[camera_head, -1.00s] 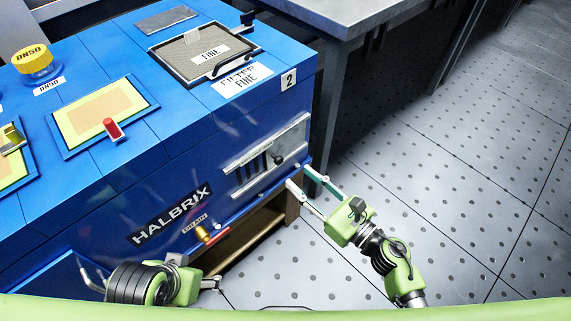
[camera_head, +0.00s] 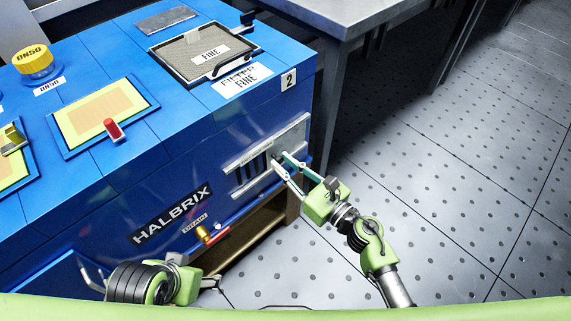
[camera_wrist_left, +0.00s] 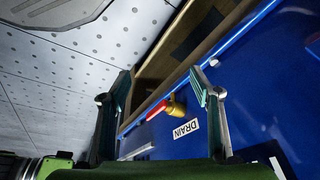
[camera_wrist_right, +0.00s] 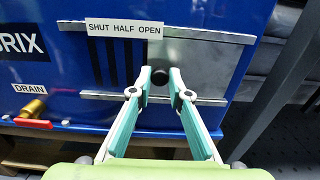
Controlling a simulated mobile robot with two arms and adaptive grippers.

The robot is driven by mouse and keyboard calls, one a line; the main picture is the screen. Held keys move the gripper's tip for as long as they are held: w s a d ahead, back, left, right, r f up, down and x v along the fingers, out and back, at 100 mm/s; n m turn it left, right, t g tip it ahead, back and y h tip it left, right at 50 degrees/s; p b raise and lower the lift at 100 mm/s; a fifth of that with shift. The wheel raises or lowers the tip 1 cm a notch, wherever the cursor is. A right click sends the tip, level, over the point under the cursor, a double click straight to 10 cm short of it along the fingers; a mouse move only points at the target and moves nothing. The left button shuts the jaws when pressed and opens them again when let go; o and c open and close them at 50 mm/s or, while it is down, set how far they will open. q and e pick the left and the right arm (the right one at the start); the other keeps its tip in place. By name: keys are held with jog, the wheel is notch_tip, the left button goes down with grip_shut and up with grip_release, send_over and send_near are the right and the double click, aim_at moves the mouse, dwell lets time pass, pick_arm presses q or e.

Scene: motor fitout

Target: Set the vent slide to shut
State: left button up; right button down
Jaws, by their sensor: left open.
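The vent slide (camera_wrist_right: 205,65) is a grey metal plate between two rails on the blue housing's front. Its black knob (camera_wrist_right: 160,77) lies under the OPEN end of the "SHUT HALF OPEN" label (camera_wrist_right: 124,29). Dark vent slots (camera_wrist_right: 110,65) show uncovered to the knob's left. My right gripper (camera_wrist_right: 160,80) has its fingertips on both sides of the knob, drawn close together and apparently touching it. It also shows at the slide in the head view (camera_head: 281,160). My left gripper (camera_wrist_left: 162,92) is open and empty, low in front of the drain; its fingers are mostly hidden in the head view.
A yellow drain fitting with a red handle (camera_head: 212,236) sits low on the housing, left of the slide. A grey metal table (camera_head: 345,20) stands behind at the right. The perforated floor (camera_head: 450,200) at the right is clear.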

jog(key=s+a, duration=0.5)
jog(key=shift+a+b, duration=0.15)
jog(key=shift+b, duration=0.15)
pick_arm(q)
jog(key=shift+w+d+r+t, duration=0.15)
jog(key=shift+w+t, duration=0.1)
jog(key=shift+w, duration=0.25)
jog(key=shift+w+d+f+t, duration=0.1)
jog(key=shift+w+d+t, duration=0.1)
jog(key=shift+w, duration=0.3)
jog(key=shift+w+d+r+t, duration=0.1)
jog(key=shift+w+t, duration=0.15)
jog(key=shift+w, duration=0.25)
pick_arm(e)
jog(key=shift+s+a, duration=1.1)
jog(key=shift+a, duration=0.1)
jog(key=c, duration=1.9)
grip_release()
pick_arm(q)
jog(key=shift+s+a, duration=0.1)
pick_arm(e)
jog(key=shift+s+d, duration=0.1)
jog(key=shift+d, duration=0.05)
jog(key=v, duration=1.1)
jog(key=shift+s+d, duration=0.2)
jog(key=shift+s, duration=0.05)
